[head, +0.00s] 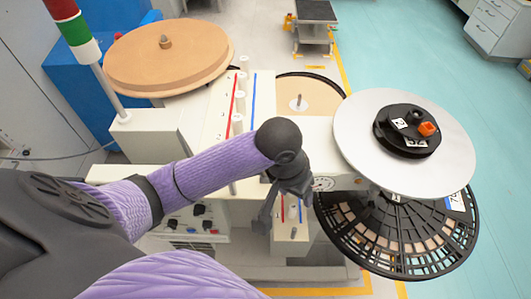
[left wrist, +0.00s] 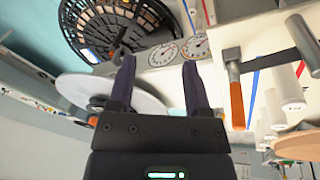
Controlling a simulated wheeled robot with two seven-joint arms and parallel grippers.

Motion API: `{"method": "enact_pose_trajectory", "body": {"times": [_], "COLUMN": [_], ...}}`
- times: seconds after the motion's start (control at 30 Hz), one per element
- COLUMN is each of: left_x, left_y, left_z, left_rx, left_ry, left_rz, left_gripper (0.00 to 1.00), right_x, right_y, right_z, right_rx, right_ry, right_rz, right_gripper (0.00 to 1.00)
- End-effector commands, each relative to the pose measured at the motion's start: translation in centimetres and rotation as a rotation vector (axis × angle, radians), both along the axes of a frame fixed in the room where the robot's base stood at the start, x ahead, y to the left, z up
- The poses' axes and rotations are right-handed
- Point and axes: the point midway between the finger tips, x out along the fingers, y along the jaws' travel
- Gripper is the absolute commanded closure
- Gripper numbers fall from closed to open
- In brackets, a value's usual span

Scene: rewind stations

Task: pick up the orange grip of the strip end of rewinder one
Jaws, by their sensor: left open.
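My left gripper (head: 281,207) is open over the white machine housing, left of the round dial. In the left wrist view its two fingers (left wrist: 158,70) stand apart with nothing between them. An orange grip (left wrist: 237,104) hangs from a grey bar to the right of the fingers, apart from them. I cannot tell whether it belongs to the strip end, and I cannot pick it out in the head view. Another orange piece (head: 427,129) sits on the black hub of the silver disc; it seems to show at the left of the wrist view (left wrist: 92,121).
The silver disc (head: 352,125) and the black slotted reel (head: 450,248) stand to the right of my gripper. A tan roll (head: 150,65) is at the back left. White rollers (left wrist: 290,88) lie beyond the orange grip. Teal floor (head: 400,50) is open at the back right.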

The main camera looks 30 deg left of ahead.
Motion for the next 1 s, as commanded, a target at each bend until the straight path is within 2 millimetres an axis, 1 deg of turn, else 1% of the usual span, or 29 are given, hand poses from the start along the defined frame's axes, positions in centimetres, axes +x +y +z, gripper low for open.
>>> {"method": "enact_pose_trajectory", "body": {"times": [0.03,0.07,0.1,0.2,0.3,0.33,0.37,0.5,0.63,0.8,0.9,1.0], "left_x": [1.6,2.3,3.2,4.7,5.2,5.2,5.3,5.2,5.3,5.3,5.4,5.4], "left_y": [1.7,2.8,4.2,7.6,9.5,9.7,9.9,10.0,10.0,10.1,10.1,10.1], "left_z": [1.4,2.2,3.3,6.3,8.2,8.3,8.1,5.5,3.6,0.1,-1.0,-1.2], "left_rx": [0.041,0.061,0.086,0.122,0.129,0.130,0.130,0.129,0.127,0.127,0.127,0.126], "left_ry": [0.028,0.055,0.088,0.151,0.187,0.194,0.200,0.205,0.203,0.202,0.199,0.197], "left_rz": [0.070,0.127,0.210,0.419,0.553,0.576,0.589,0.599,0.598,0.596,0.594,0.592], "left_gripper": [0.36,0.36,0.36,0.36,0.36,0.36,0.36,0.36,0.36,0.36,0.36,0.36], "right_x": [0.0,0.0,0.1,0.1,0.1,0.1,0.1,0.1,0.1,0.1,0.1,0.1], "right_y": [0.0,-0.1,-0.1,-0.2,-0.2,-0.2,-0.2,-0.3,-0.3,-0.3,-0.3,-0.3], "right_z": [0.0,0.0,0.0,-0.1,-0.1,-0.1,-0.1,-0.2,-0.2,-0.1,-0.1,-0.1], "right_rx": [-0.001,-0.001,-0.001,-0.003,-0.004,-0.004,-0.004,-0.004,-0.005,-0.005,-0.005,-0.004], "right_ry": [-0.001,-0.001,-0.001,-0.002,-0.002,-0.002,-0.003,-0.002,-0.002,-0.002,-0.002,-0.002], "right_rz": [0.000,0.000,0.000,0.000,0.001,0.001,0.001,0.001,0.001,0.001,0.001,0.001], "right_gripper": [0.13,0.13,0.13,0.13,0.13,0.13,0.13,0.13,0.13,0.13,0.13,0.13]}}
